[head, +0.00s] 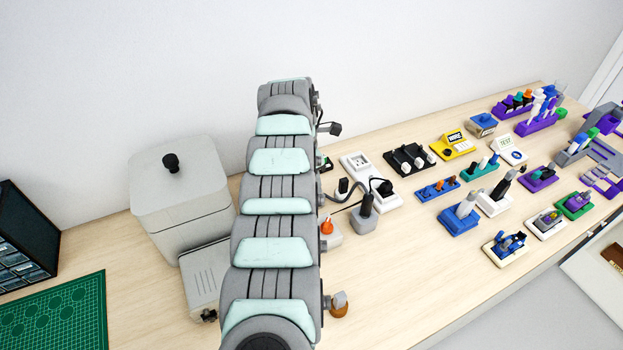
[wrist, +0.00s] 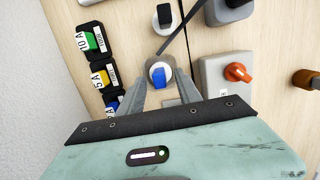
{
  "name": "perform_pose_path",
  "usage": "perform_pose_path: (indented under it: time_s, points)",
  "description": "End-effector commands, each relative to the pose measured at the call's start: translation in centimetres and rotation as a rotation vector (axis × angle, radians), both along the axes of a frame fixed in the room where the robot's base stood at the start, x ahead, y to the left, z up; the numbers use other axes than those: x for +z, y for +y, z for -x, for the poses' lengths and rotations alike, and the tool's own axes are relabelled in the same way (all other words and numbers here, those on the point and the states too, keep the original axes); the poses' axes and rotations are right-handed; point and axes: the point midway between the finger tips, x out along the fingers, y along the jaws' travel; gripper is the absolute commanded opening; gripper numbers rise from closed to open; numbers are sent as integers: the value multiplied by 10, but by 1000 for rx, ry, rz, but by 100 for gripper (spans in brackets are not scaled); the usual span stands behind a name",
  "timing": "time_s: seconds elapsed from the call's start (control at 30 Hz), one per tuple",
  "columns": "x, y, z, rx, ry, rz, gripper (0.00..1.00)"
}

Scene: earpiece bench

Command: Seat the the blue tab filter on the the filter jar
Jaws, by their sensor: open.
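A blue tab (wrist: 158,77), which looks like the blue tab filter, stands on a small round pale piece between my fingers in the wrist view. My gripper (wrist: 161,80) is open, with one finger on each side of the blue tab. I cannot tell whether the fingers touch it. In the head view my arm hides this spot. I cannot make out which thing is the filter jar; the round pale piece (wrist: 154,63) under the tab is mostly covered.
Black holders with green (wrist: 91,41) and yellow (wrist: 100,78) labelled pieces stand left of my fingers. A grey box with an orange knob (wrist: 237,72) stands close on the right. A dark cable (wrist: 181,28) runs just beyond the tab. A lidded bin (head: 181,190) stands left of my arm.

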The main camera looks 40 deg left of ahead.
Motion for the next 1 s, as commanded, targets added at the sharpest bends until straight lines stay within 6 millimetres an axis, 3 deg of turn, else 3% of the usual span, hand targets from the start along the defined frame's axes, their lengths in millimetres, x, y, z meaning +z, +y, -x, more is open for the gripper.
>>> perform_pose_path:
  time_s: [0.27,0.43,0.83,1.0]
  points:
    - [2,0,0,0,-1,-1,41]
    - [14,1,1,0,-3,-3,41]
    - [93,7,13,2,-2,-1,41]
    - [108,6,15,0,-2,-1,41]
